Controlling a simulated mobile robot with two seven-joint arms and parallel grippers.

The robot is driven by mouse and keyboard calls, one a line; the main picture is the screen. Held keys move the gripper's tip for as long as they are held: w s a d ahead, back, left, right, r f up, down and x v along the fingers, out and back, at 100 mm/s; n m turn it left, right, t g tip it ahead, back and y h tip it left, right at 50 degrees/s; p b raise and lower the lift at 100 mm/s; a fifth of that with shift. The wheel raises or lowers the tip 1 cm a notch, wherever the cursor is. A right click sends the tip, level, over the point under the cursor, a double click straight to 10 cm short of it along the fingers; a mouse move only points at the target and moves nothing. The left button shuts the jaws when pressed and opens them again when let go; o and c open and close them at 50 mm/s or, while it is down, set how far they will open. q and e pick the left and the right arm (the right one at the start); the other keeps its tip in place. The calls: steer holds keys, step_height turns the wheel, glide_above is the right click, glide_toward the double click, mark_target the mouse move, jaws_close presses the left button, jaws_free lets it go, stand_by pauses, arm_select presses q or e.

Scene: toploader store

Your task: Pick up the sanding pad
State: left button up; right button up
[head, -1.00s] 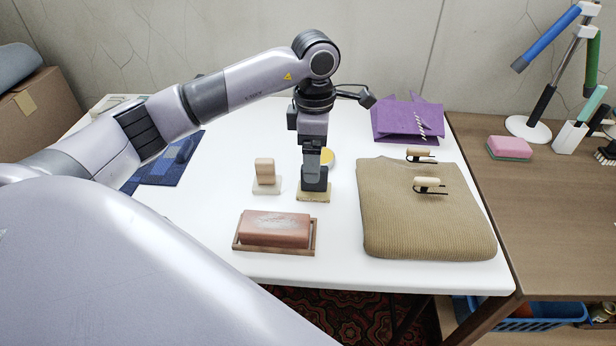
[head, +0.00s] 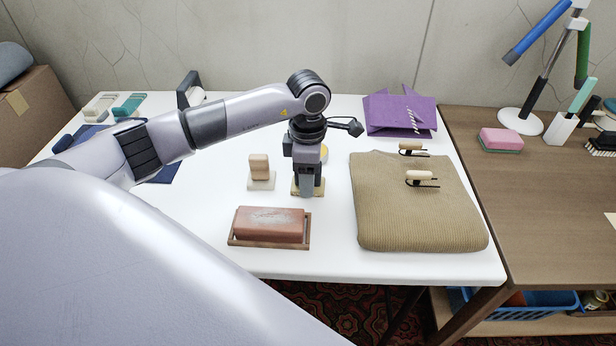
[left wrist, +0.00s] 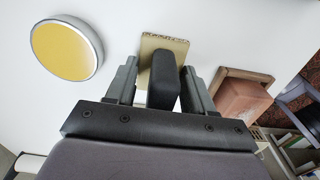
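The sanding pad has a flat tan base (head: 296,190) and an upright black handle, and it stands on the white table. In the left wrist view, its black handle (left wrist: 164,80) rises from the tan base (left wrist: 178,45). My left gripper (head: 307,183) points straight down over the pad, low at its handle. In the left wrist view, the fingers of my left gripper (left wrist: 161,69) are open on either side of the handle, with a gap visible on each side. In the head view the gripper hides most of the handle. My right gripper is not in view.
A wooden block on a pale base (head: 261,180) stands just left of the pad. A reddish brick in a wooden tray (head: 232,241) lies in front. A folded brown sweater (head: 415,215) lies right. A round yellow-topped tin (left wrist: 68,48) is close by. A purple bag (head: 400,115) lies behind.

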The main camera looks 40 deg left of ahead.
arm_select(q)
steer(key=shift+r, duration=0.1)
step_height(320, 180, up, 20)
steer(key=shift+p, duration=0.4)
stand_by(0.4)
